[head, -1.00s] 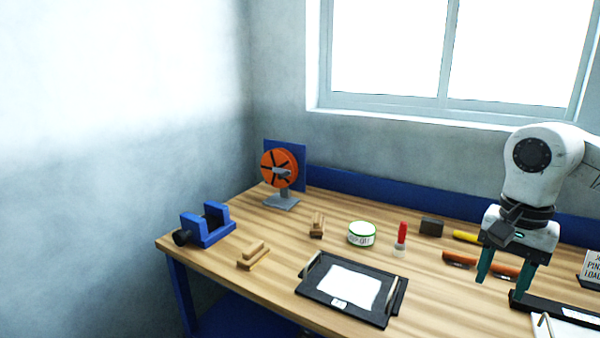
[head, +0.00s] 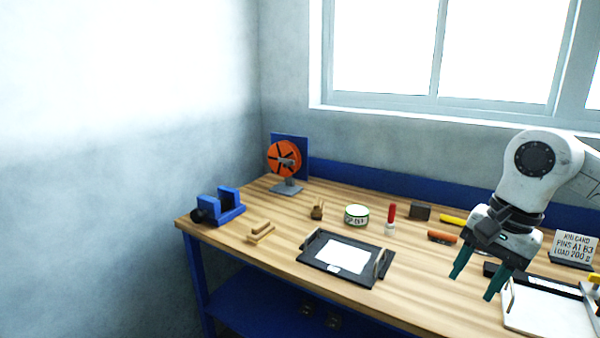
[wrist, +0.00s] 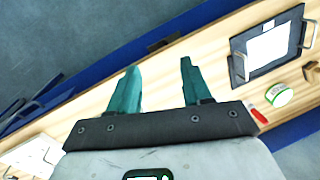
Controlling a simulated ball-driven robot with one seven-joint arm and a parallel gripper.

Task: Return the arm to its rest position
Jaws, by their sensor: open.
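My gripper (head: 475,286) has two teal fingers and hangs over the right part of the wooden workbench (head: 425,290), apart from the bench top. It is open, with nothing between the fingers. In the wrist view the gripper (wrist: 158,75) also shows spread and empty, with bench wood and the blue front edge beyond it. My white arm comes in from the right in the head view.
A black tray with white paper (head: 309,256) lies left of my gripper. A white board (head: 540,312) lies at right, before a sign card (head: 573,247). A tin (head: 356,215), red-capped bottle (head: 390,217), blue vise (head: 217,207) and orange reel (head: 284,158) stand further left.

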